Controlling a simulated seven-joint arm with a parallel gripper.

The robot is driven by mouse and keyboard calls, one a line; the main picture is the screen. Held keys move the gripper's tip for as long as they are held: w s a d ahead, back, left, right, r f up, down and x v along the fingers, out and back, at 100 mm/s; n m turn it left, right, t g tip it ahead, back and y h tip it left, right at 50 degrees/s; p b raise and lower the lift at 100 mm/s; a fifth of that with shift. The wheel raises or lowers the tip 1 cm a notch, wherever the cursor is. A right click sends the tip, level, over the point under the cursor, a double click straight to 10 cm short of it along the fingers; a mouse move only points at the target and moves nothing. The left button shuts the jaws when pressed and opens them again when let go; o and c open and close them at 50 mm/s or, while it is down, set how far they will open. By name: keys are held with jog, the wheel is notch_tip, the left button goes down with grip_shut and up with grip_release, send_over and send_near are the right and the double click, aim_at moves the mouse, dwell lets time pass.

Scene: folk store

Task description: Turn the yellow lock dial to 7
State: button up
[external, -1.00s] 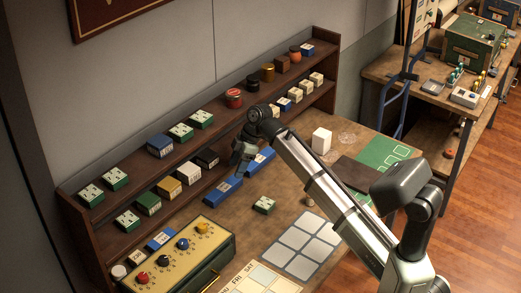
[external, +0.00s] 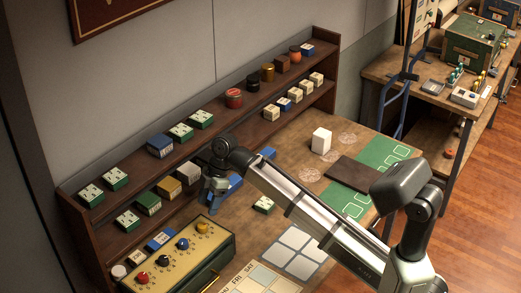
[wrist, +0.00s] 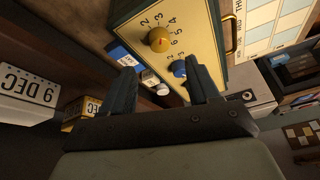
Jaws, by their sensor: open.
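The lock box (external: 190,262) has a cream top panel and green sides and stands at the table's front left. Its top carries a row of dials: red, black, blue and yellow. The yellow dial (external: 203,229) is at the end nearest my gripper (external: 211,206), which is above and just behind it. In the wrist view, the yellow dial (wrist: 158,39) is ringed by numbers, and its pointed number cannot be told. My gripper (wrist: 158,76) is open and empty there, its fingers apart from the dial. The blue dial (wrist: 179,68) shows close to the right finger.
A two-level wooden shelf (external: 330,62) with several blocks and jars runs along the wall behind the box. A green-and-white block (external: 263,204) and a white block (external: 321,140) are on the table. A calendar board (external: 255,278) lies right of the box, which has a side handle.

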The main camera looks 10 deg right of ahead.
aim_at(202, 225)
jog(key=x, duration=0.8)
jog(key=shift+f, duration=0.15)
jog(key=shift+c, duration=0.2)
jog(key=c, duration=1)
